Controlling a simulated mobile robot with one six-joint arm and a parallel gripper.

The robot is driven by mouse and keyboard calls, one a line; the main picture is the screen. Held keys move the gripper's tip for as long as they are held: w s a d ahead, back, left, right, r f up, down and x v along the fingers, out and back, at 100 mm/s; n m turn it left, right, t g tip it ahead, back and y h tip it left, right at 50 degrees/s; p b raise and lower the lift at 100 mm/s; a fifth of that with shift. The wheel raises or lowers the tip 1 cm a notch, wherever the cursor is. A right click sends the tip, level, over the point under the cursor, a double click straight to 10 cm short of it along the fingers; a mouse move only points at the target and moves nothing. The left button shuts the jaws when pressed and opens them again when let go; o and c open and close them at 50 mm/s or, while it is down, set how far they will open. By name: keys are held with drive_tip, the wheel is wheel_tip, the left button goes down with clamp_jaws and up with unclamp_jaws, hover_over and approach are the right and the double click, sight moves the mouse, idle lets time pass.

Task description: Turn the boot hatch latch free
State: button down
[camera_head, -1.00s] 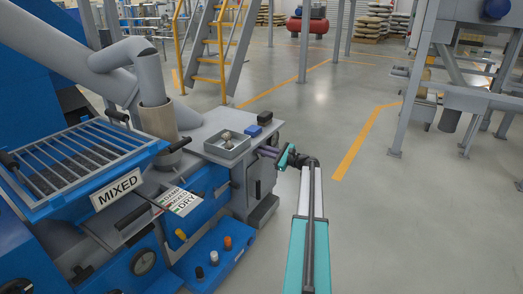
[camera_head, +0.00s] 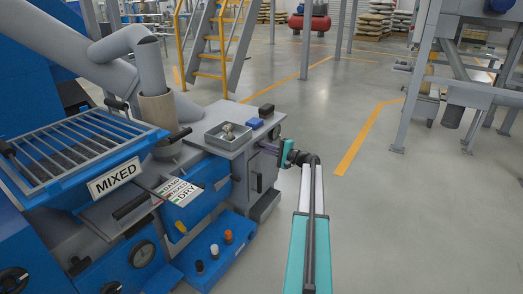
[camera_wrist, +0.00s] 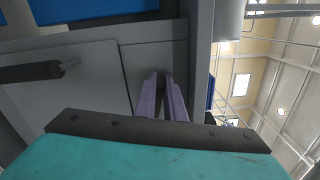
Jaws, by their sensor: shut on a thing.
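My gripper (camera_head: 262,148) is at the right end of the grey machine cabinet (camera_head: 240,165), with its purple fingers pointing left at the cabinet's end face. In the wrist view the fingers (camera_wrist: 162,82) lie close together against a grey panel (camera_wrist: 150,65). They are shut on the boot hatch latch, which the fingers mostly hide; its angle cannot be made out. A dark bar handle (camera_wrist: 40,72) stands out from the panel on the left of the wrist view, apart from the fingers.
An open grey tray (camera_head: 229,135) with small pieces, a blue block (camera_head: 255,123) and a black block (camera_head: 266,110) sit on the cabinet top. A blue panel with several knobs (camera_head: 214,251) is below. The floor right of my arm is clear.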

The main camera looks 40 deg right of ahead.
drive_tip(key=shift+s+a+f+n+b, duration=0.1)
drive_tip(key=shift+f+n+b, duration=0.2)
drive_tip(key=shift+n, duration=0.35)
drive_tip(key=shift+a+f+n+b, duration=0.15)
drive_tip(key=shift+n+b, duration=0.2)
drive_tip(key=shift+n, duration=0.3)
drive_tip(key=shift+d, duration=0.15)
drive_tip(key=c, duration=1.9)
unclamp_jaws()
drive_tip(key=shift+o, duration=0.3)
drive_tip(key=shift+r, duration=0.1)
drive_tip(key=p+v, duration=0.4)
drive_tip(key=v, duration=0.9)
drive_tip(key=shift+s, duration=0.4)
